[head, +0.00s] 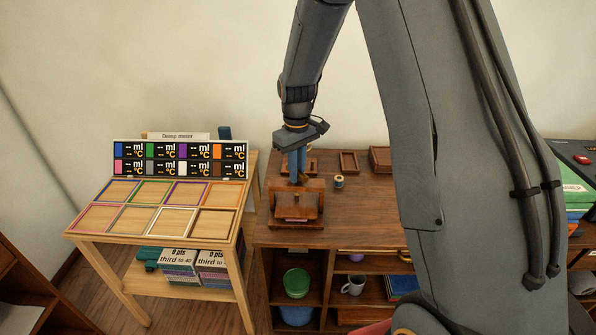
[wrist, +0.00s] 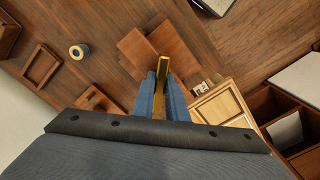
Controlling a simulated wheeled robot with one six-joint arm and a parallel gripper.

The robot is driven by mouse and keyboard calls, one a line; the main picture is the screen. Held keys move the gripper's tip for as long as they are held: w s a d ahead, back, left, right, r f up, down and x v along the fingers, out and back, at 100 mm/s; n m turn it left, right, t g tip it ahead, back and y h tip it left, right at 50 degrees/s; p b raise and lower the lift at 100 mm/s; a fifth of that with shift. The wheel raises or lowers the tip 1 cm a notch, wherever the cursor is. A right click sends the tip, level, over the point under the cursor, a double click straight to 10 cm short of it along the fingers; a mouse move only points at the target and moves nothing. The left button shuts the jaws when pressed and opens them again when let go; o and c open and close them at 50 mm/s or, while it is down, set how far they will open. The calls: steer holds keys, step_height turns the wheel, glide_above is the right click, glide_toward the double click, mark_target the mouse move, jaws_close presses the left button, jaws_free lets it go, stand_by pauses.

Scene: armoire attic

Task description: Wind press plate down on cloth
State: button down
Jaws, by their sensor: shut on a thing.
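The wooden press (head: 312,205) stands at the left front of the brown cabinet top; in the wrist view its wooden parts (wrist: 138,44) lie beyond my fingers. My gripper (head: 298,178) points down at the press from above. In the wrist view its blue fingers (wrist: 160,98) are shut on a narrow brass-coloured handle (wrist: 162,66) over the press. A thin pinkish edge (head: 296,219), perhaps the cloth, shows low in the press. The fingers hide part of the press, and I cannot tell how high its plate stands.
A small spool (head: 339,182) stands right of the press, with small wooden trays (head: 348,162) behind. The cabinet top (head: 365,215) is clear to the right. My arm hides part of it.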

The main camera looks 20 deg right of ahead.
steer(key=m, duration=0.6)
steer(key=shift+r+p, duration=0.1)
steer(key=shift+p, duration=0.25)
steer(key=m, duration=0.5)
stand_by(0.4)
steer(key=c, duration=1.8)
jaws_free()
steer(key=shift+o, duration=0.2)
steer(key=shift+r, duration=0.1)
step_height(320, 180, up, 8)
steer(key=shift+f+b, duration=0.2)
steer(key=shift+b, duration=0.6)
steer(key=s+f+n+t, duration=0.1)
steer(key=s+n, duration=0.5)
steer(key=s, duration=1.8)
steer(key=shift+d+f, duration=0.15)
steer(key=shift+f, duration=0.3)
